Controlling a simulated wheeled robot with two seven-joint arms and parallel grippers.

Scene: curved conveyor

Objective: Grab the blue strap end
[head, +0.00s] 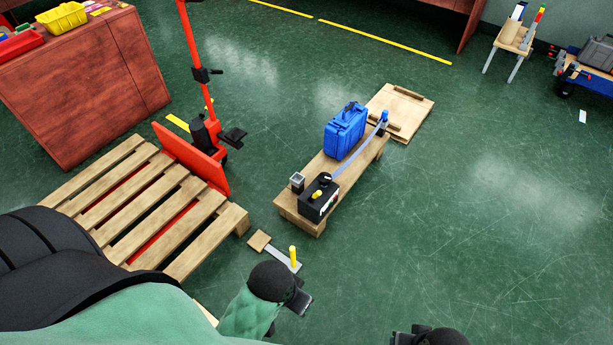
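A pale blue strap (357,155) runs from a black box (318,201) at the near end of a low wooden bench (345,187) toward its far end. Its blue end (384,117) stands at the bench's far right corner, beside a blue case (345,131). My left gripper (303,302) is at the bottom centre, nearer to me than the bench and apart from the strap. My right gripper (402,338) shows only partly at the bottom edge, also well away from the strap. The fingers of both are too small and dark to tell open from shut.
A wooden pallet (160,205) with a red lift (200,150) stands left of the bench. A flat wooden board (408,103) lies behind it. A yellow-handled tool (293,258) lies near my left gripper. The green floor right of the bench is clear.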

